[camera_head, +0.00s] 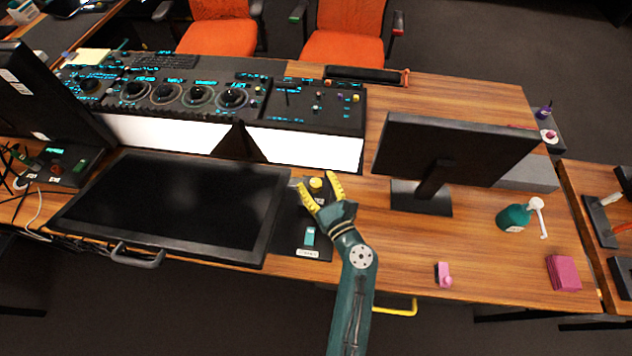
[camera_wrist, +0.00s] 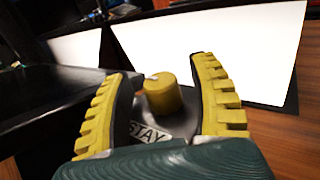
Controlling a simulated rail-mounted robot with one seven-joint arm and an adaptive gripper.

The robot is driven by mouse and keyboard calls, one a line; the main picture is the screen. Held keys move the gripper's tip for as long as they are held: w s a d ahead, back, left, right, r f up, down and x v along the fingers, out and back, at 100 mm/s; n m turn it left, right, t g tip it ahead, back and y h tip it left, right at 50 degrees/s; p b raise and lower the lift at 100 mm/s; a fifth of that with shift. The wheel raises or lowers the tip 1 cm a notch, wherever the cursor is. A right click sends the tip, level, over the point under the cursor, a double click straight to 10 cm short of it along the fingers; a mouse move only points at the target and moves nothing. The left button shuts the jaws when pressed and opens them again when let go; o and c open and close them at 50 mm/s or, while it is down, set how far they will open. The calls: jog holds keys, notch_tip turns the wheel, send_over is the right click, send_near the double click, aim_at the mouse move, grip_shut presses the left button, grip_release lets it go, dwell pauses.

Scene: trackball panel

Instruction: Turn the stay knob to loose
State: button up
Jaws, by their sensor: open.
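The stay knob (camera_wrist: 161,95) is a short yellow cylinder standing on a dark panel (camera_wrist: 180,123), with a STAY label (camera_wrist: 147,132) in front of it in the wrist view. A small pale mark shows near its top edge. In the head view the yellow knob (camera_head: 316,184) is at the top of the small black panel (camera_head: 318,246), right of the large black screen. My gripper (camera_head: 318,184) has yellow ridged fingers spread open; in the wrist view its fingers (camera_wrist: 160,88) stand left and right of the knob, with gaps on both sides. The dial's setting is too small to read.
The large tilted black screen (camera_head: 180,200) lies close on the left. A monitor (camera_head: 450,150) stands on the right. White lit panels (camera_head: 310,148) are behind the knob. A teal item (camera_head: 309,236) sits lower on the same black panel. Bare wood lies right of it.

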grip_shut()
jog(key=shift+f, duration=0.1)
jog(key=n+g+y+b, duration=0.4)
jog(key=y+b, duration=0.1)
jog(key=shift+d+f, duration=0.1)
jog(key=shift+f, duration=0.1)
jog(key=n+g+y+b, duration=0.1)
jog(key=b, duration=0.1)
jog(key=n+g+y+b, duration=0.2)
jog(key=b, duration=0.1)
jog(key=shift+w+f, duration=0.1)
jog(key=shift+f, duration=0.1)
jog(key=n+g+b, duration=0.1)
jog(key=g+b, duration=0.1)
jog(key=b, duration=0.1)
jog(key=n+g+y+b, duration=0.1)
jog(key=g+b, duration=0.1)
jog(key=b, duration=0.1)
jog(key=shift+r, duration=0.15)
jog(key=shift+r+n+g+y+b, duration=0.1)
jog(key=shift+n+g+y+b, duration=0.3)
jog(key=shift+b, duration=0.55)
jog(key=shift+r+n+g+b, duration=0.15)
jog(key=shift+n+g+b, duration=0.15)
jog(key=shift+b, duration=0.4)
